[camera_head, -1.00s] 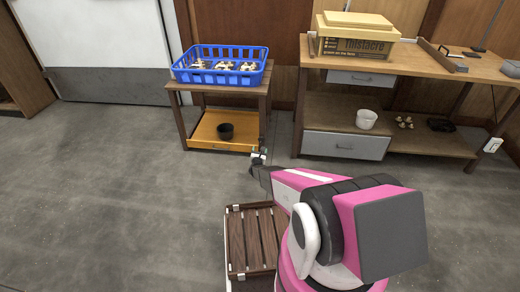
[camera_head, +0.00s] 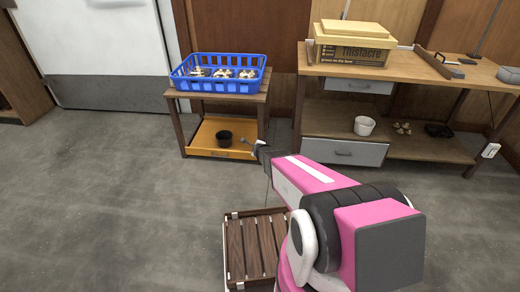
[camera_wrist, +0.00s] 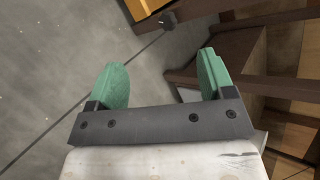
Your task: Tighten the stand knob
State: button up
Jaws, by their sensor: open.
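The stand is a small wooden table (camera_head: 178,130) under a blue basket, with an orange lower shelf. A small dark round piece, which looks like the stand knob (camera_wrist: 167,20), shows at the top of the wrist view beside the orange shelf and a dark wooden leg. In the head view I cannot clearly pick the knob out. My gripper (camera_wrist: 158,82) is open and empty, its two green fingers wide apart. The knob lies beyond the fingertips, apart from them. In the head view my gripper (camera_head: 256,148) is small, near the stand's right front leg.
The blue basket (camera_head: 190,84) holds several mushroom-like pieces. A workbench (camera_head: 400,69) with a yellow box (camera_head: 350,52) is to the right. A slatted wooden crate (camera_head: 230,260) is in front. Grey floor at left is clear.

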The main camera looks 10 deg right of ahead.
jog(key=s+d+r+n+g, duration=0.1)
jog(key=s+r+n+g, duration=0.3)
jog(key=s+r+n, duration=0.5)
jog(key=s+d+r+n+g, duration=0.2)
jog(key=s+r+n+g, duration=0.25)
jog(key=s+n, duration=0.7)
jog(key=w+a+f+t, duration=0.2)
jog(key=w+f+t, duration=0.2)
jog(key=w+f, duration=0.5)
jog(key=w+a+f+t, duration=0.1)
jog(key=w+f+t, duration=0.45)
jog(key=w, duration=0.75)
jog(key=w+d+f+m+t+h, duration=0.1)
jog(key=w+f+t+h, duration=0.25)
jog(key=f, duration=0.45)
jog(key=w+d+f+m+t+h, duration=0.1)
jog(key=w+f+m+t+h, duration=0.1)
jog(key=w+f, duration=0.35)
jog(key=shift+n, duration=0.25)
jog(key=x, duration=0.3)
jog(key=f+x, duration=0.1)
jog(key=x, duration=0.5)
jog(key=shift+s+d+f, duration=0.1)
jog(key=shift+d+f, duration=0.15)
jog(key=shift+f, duration=0.1)
jog(key=c, duration=0.9)
